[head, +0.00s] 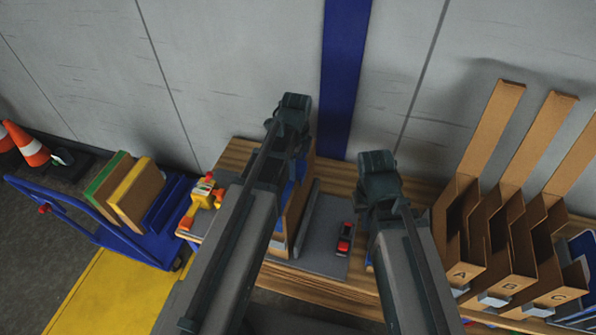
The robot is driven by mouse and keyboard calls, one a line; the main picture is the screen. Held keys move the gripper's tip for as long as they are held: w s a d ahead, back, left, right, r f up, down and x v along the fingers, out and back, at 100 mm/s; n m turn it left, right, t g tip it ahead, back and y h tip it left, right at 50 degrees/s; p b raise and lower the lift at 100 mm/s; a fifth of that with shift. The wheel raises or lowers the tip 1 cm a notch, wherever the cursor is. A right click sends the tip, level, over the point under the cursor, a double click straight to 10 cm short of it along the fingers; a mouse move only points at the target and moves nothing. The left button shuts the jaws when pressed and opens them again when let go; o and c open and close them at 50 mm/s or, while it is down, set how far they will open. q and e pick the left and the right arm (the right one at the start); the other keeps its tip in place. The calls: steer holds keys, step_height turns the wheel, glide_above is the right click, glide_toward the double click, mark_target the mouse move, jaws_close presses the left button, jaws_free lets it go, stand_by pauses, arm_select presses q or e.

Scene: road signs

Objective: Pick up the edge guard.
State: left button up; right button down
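I cannot tell for certain which thing is the edge guard. A grey angled piece (309,216) stands on the grey mat between my two arms, and a small red and black item (344,239) lies to its right. A yellow item with orange-red ends (203,194) lies at the bench's left end. My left arm reaches up over the bench and covers part of it. My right arm reaches up to the right of the mat. The fingers of both grippers cannot be made out, and nothing is seen held.
Tall cardboard bins marked A, B and C (462,272) stand on the wooden bench (331,187) at the right. A blue cart (143,243) with boards stands at the left, near traffic cones (27,146). A grey wall closes off the back.

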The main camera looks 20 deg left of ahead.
arm_select(q)
steer(key=c, duration=0.5)
steer(key=shift+o, duration=0.2)
steer(key=shift+r, duration=0.15)
step_height(320, 180, up, 10)
steer(key=p, duration=1)
